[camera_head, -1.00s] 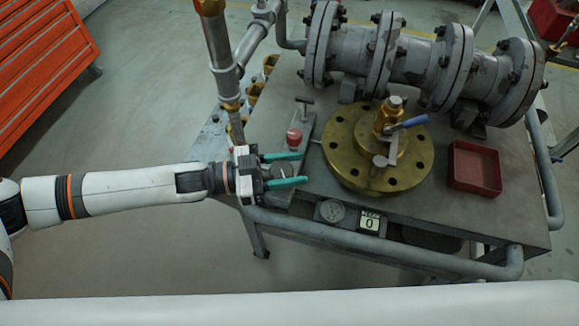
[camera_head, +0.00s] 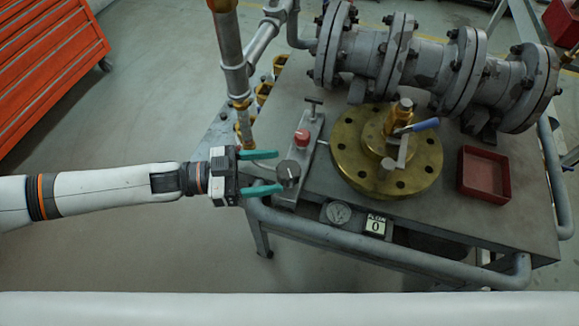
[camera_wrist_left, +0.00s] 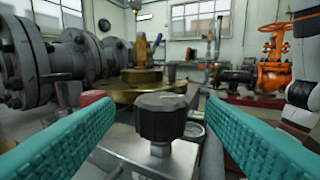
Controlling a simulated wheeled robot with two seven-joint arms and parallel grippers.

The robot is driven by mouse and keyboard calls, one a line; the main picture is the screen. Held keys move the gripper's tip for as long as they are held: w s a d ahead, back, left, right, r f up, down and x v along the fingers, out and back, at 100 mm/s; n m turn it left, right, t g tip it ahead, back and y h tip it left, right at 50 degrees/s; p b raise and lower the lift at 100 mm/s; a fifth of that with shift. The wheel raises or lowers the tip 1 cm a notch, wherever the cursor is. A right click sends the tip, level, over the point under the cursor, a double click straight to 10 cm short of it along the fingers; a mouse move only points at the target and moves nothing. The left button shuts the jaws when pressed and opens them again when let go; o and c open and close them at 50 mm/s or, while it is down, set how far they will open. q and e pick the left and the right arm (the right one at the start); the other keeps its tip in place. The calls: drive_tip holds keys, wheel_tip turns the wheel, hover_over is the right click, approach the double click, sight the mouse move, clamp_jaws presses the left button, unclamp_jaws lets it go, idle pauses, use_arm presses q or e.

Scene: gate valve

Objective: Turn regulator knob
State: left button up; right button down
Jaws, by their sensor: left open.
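The regulator knob is a dark, ridged knob (camera_head: 288,172) on a short metal stem, on a grey metal plate (camera_head: 287,196) at the table's left front edge. In the left wrist view the knob (camera_wrist_left: 161,116) stands ahead, between the lines of my two teal fingers. My left gripper (camera_head: 269,172) is open and empty, its fingers pointing right, with the tips just left of the knob in the head view. I cannot tell whether a finger touches it. A red button (camera_head: 301,138) and a small T-handle (camera_head: 313,105) sit behind the knob on the same plate. My right gripper is not in view.
A brass flange (camera_head: 430,178) with a blue-handled valve (camera_head: 415,126) stands right of the knob. A large grey flanged pipe (camera_head: 430,70) runs along the back. A red tray (camera_head: 484,190), a gauge (camera_head: 338,213) and a counter showing 0 (camera_head: 376,225) are nearby. A vertical pipe (camera_head: 233,70) rises behind my gripper.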

use_arm(q)
drive_tip(key=a, duration=0.5)
drive_tip(key=shift+s+a, duration=0.35)
